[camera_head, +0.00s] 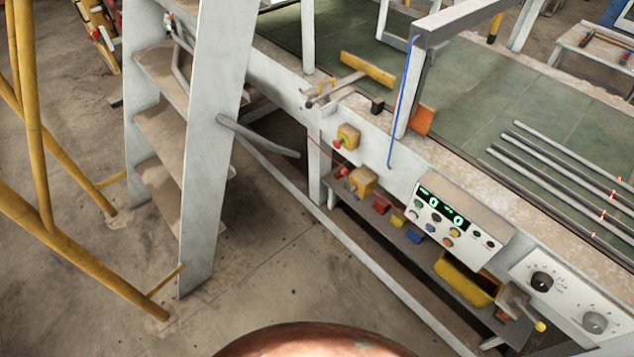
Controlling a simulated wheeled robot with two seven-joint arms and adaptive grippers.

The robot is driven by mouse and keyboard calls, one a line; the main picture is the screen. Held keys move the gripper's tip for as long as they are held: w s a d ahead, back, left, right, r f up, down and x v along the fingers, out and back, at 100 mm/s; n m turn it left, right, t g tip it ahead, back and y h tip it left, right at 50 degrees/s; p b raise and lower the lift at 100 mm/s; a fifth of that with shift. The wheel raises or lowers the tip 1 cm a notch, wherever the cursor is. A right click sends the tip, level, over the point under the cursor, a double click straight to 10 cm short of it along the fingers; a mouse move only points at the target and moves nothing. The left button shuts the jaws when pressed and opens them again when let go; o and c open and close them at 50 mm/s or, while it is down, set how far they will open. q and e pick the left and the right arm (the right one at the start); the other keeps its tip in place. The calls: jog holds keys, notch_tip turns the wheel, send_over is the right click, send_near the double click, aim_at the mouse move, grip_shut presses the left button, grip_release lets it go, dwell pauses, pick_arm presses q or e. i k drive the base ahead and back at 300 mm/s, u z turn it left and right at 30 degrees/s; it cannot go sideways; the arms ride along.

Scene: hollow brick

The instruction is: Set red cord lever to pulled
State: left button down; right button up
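A thin red cord (325,152) runs along the side of the workbench frame, by the ladder's right side. Its lower end meets a red knob (344,172) on a yellow box (362,181). Another yellow box (348,135) with a red button (338,144) sits just above on the white rail. I cannot tell from this view which part is the lever or whether it is pulled. Neither of my grippers is in view.
A white ladder (212,110) stands left of the bench, with a grey bar (258,135) beside the cord. Yellow tubes (75,245) stand at left. A control panel (447,218) with green digits and a dial panel (570,290) are at right. Floor (270,260) before the bench is clear.

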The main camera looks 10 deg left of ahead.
aim_at(343, 172)
jog(key=k, duration=0.65)
jog(key=u, duration=0.5)
jog(key=i, duration=1.15)
jog(key=u, duration=0.4)
